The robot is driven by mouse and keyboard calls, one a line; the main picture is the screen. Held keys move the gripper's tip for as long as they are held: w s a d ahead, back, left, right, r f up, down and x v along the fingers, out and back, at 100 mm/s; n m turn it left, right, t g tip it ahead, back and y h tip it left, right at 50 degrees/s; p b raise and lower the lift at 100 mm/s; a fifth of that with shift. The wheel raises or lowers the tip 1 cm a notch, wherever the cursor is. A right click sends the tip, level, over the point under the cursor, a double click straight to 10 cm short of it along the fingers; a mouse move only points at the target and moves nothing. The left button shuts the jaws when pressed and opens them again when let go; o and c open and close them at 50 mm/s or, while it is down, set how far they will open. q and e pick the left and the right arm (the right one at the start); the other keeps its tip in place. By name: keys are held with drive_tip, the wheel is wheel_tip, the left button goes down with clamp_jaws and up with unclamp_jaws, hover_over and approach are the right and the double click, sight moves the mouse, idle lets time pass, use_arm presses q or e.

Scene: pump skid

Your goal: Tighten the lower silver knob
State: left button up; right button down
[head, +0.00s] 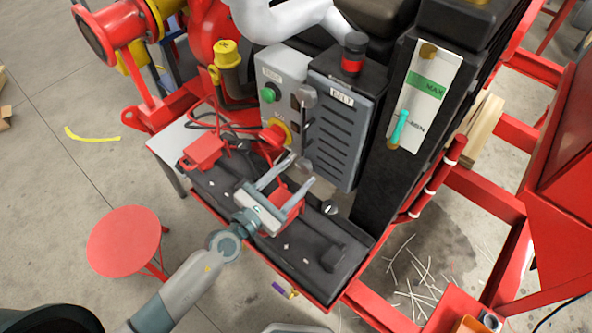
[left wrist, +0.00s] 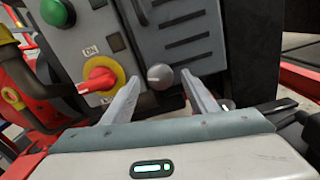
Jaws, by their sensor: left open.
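The lower silver knob (head: 304,165) is a small round grey knob at the lower left corner of the grey vented belt cover (head: 340,125). It also shows in the left wrist view (left wrist: 160,76). A similar upper silver knob (head: 307,97) sits above it on the cover's left edge. My left gripper (head: 302,170) is open and empty, its fingers pointing at the lower knob. In the left wrist view the knob appears between the fingertips (left wrist: 160,80). I cannot tell whether the fingers reach around it. My right gripper is not in view.
A red-and-yellow rotary switch (head: 273,135) and a green button (head: 269,94) are on the control box left of the cover. A black tray (head: 310,250) with red tools lies below. A red stool (head: 124,240) stands at left.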

use_arm(q)
drive_tip(key=shift+w+d, duration=0.3)
drive_tip(key=shift+w, duration=0.05)
drive_tip(key=c, duration=1.1)
drive_tip(key=shift+o, duration=0.2)
drive_tip(key=shift+n, duration=1.2)
drive_tip(key=n+p, duration=0.1)
drive_tip(key=n, duration=0.3)
drive_tip(key=shift+n, duration=0.3)
